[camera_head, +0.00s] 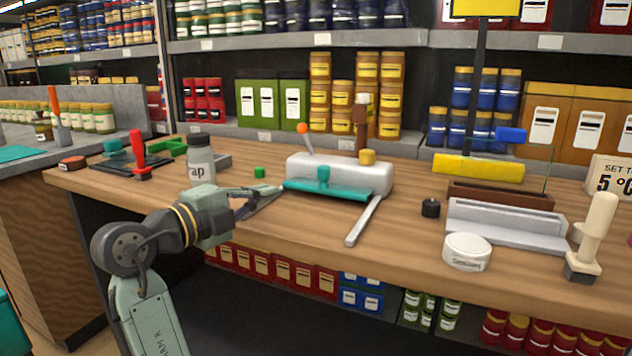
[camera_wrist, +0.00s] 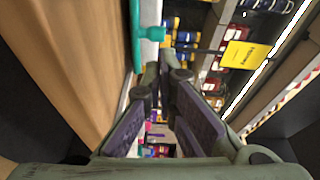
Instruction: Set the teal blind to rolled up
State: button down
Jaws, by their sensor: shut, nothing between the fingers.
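A teal bar (camera_head: 340,191) runs along the front of a white box-shaped unit (camera_head: 345,171) on the wooden bench; I take it for the teal blind. A teal knob (camera_head: 323,178) stands up from its middle. In the wrist view a teal piece (camera_wrist: 138,40) shows at the top, beyond my fingers. My gripper (camera_head: 277,193) is shut and empty, just left of the teal bar's left end. Its fingertips (camera_wrist: 168,68) come together in the wrist view. I cannot tell whether they touch the bar.
A pale bar (camera_head: 362,220) lies in front of the white unit. A white round tin (camera_head: 467,251) sits right. The bench front between my gripper and the tin is mostly clear.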

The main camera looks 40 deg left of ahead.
jog(key=shift+m, duration=0.5)
jog(key=p, duration=0.3)
send_near(319, 166)
jog(key=w, duration=0.3)
jog(key=w+d, duration=0.1)
jog(key=shift+w+d+f, duration=0.1)
jog(key=shift+w+f, duration=0.05)
jog(key=shift+f, duration=0.25)
jog(key=shift+w+f+p, duration=0.1)
jog(key=shift+w+p, duration=0.2)
jog(key=shift+w, duration=0.5)
jog(key=w, duration=0.2)
jog(key=w+a+b, duration=0.1)
jog(key=w, duration=0.1)
jog(key=shift+w, duration=0.25)
